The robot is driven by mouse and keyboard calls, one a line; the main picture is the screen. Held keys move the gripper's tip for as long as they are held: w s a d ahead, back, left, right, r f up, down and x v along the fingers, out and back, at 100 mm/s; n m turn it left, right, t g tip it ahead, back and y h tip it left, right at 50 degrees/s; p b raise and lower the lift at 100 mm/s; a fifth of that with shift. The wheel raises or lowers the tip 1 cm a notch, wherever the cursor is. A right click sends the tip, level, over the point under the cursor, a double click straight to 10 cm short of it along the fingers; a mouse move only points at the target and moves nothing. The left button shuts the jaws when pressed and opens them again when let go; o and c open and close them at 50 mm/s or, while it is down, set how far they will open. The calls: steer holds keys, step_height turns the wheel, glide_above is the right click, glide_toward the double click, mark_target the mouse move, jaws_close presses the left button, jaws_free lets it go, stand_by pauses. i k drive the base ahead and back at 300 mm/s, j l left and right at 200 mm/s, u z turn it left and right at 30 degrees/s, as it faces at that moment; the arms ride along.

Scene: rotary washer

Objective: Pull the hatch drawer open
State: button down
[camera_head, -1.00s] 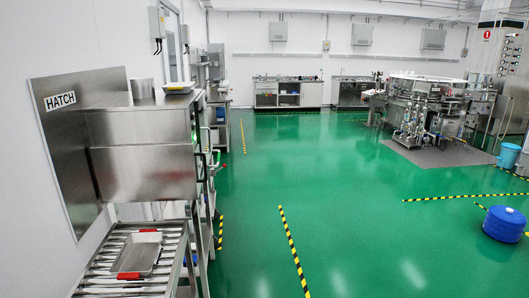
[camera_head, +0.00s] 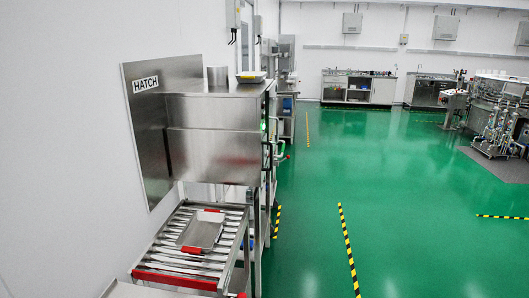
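The hatch (camera_head: 214,150) is a stainless steel box on the left wall, in the head view. A plate marked HATCH (camera_head: 146,84) is on the steel wall panel behind it. My gripper is not in view.
A steel pot (camera_head: 217,76) and a small tray (camera_head: 251,77) stand on top of the hatch. Shelving stands behind it on the right. The green floor (camera_head: 390,190) is mostly open, with yellow-black tape strips (camera_head: 348,250). Counters (camera_head: 357,89) line the far wall.

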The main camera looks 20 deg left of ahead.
mark_target(220, 155)
steer(key=u, duration=0.8)
